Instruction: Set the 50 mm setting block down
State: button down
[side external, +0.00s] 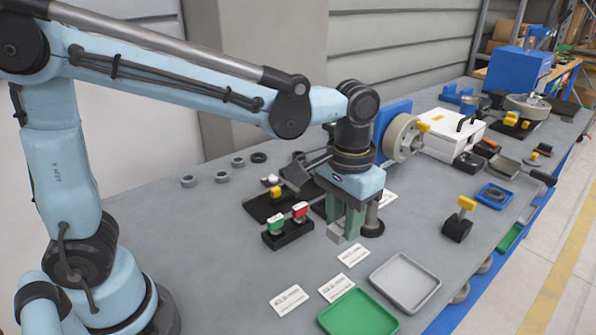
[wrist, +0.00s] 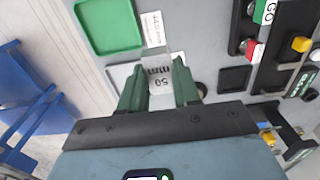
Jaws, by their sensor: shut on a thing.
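My gripper (side external: 346,222) points down over the middle of the bench, with its green fingers shut on the 50 mm setting block. The block (side external: 337,233) is light grey and shows low between the fingers in the side view. In the wrist view the block (wrist: 160,79) sits between both green fingers (wrist: 158,88), with "50 mm" readable upside down on its face. Its underside is low, near the bench top (side external: 230,270); I cannot tell whether it touches.
A grey tray (side external: 405,283) and a green tray (side external: 358,314) lie in front, with white label cards (side external: 288,299) beside them. A green-and-red button box (side external: 288,229) stands left of my gripper. A dark round base (side external: 373,228) stands close on the right. The left bench is mostly clear.

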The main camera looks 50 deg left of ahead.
jog(key=s+d+f, duration=0.1)
jog(key=s+d, duration=0.3)
jog(key=s, duration=0.6)
send_over(319, 275)
notch_tip(319, 275, down, 7)
jog(key=shift+d+f, duration=0.1)
jog(key=shift+f, duration=2.15)
jog(key=shift+f, duration=0.1)
jog(key=c, duration=0.8)
grip_release()
